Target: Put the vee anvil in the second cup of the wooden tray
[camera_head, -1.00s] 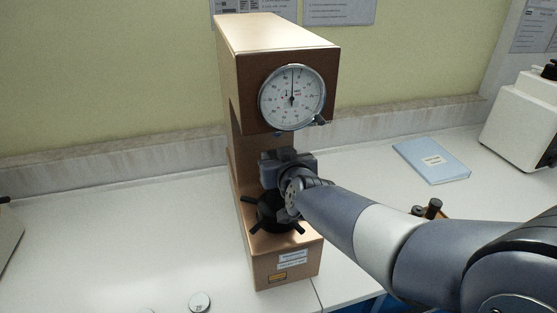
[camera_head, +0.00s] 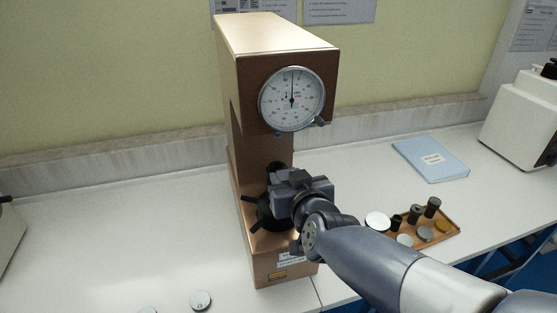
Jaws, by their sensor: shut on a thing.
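My gripper (camera_head: 280,180) is in front of the tester's handwheel, pointing away from the camera. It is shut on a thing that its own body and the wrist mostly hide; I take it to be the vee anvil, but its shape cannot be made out. The wooden tray (camera_head: 453,220) lies on the bench to the right of the tester, behind my arm. Dark cylindrical pieces and several discs stand or lie in it. The arm covers part of its front, and its cups cannot be told apart clearly.
The copper-coloured hardness tester (camera_head: 262,90) with its dial (camera_head: 292,98) stands close to my gripper. A blue booklet (camera_head: 430,160) lies behind the tray. A white machine (camera_head: 520,120) stands at far right. A round test block (camera_head: 200,300) lies at the front left.

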